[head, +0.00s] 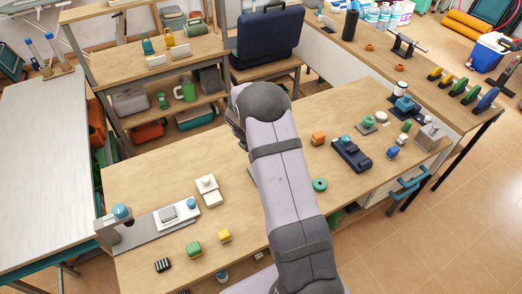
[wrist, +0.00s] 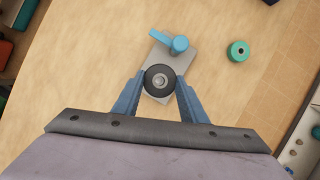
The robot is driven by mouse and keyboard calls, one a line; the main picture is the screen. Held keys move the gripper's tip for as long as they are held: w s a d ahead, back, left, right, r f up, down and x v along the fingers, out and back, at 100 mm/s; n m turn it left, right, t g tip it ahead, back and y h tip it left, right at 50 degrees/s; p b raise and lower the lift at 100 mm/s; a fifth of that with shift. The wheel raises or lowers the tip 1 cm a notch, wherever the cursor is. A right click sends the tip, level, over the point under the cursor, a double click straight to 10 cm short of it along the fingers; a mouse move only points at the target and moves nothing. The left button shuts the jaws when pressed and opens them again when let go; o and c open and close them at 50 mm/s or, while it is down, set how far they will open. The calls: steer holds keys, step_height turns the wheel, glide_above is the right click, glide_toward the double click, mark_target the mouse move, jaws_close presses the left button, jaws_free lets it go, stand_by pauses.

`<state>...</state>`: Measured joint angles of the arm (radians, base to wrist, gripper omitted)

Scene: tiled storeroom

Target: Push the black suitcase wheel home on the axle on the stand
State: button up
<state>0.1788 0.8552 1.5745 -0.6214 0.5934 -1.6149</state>
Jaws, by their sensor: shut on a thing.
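The black suitcase wheel (wrist: 150,72) with a pale hub shows in the wrist view, between the two blue fingers of my gripper (wrist: 160,79). The fingers are shut on its left and right sides. It is over the near part of the stand, a grey plate (wrist: 184,60) with a blue upright piece (wrist: 176,44) at its far end. I cannot tell whether the axle is inside the hub or how far down the wheel sits. In the head view my arm hides the gripper, the wheel and the stand.
A green ring (wrist: 238,51) lies right of the stand; it also shows in the head view (head: 320,184). An orange block (head: 318,139) and a dark blue fixture (head: 351,154) are further right. A grey fixture (head: 150,224) and small blocks are on the left. Bench wood around the stand is clear.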

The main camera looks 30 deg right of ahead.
steer(key=shift+f+b, duration=0.8)
steer(key=shift+f, duration=0.75)
steer(key=shift+p, duration=0.6)
stand_by(0.9)
steer(key=shift+f+b, duration=1.45)
steer(key=shift+f, duration=0.75)
steer(key=o, duration=1.1)
steer(key=shift+r, duration=0.15)
steer(key=b+v, duration=0.1)
steer(key=v, duration=0.6)
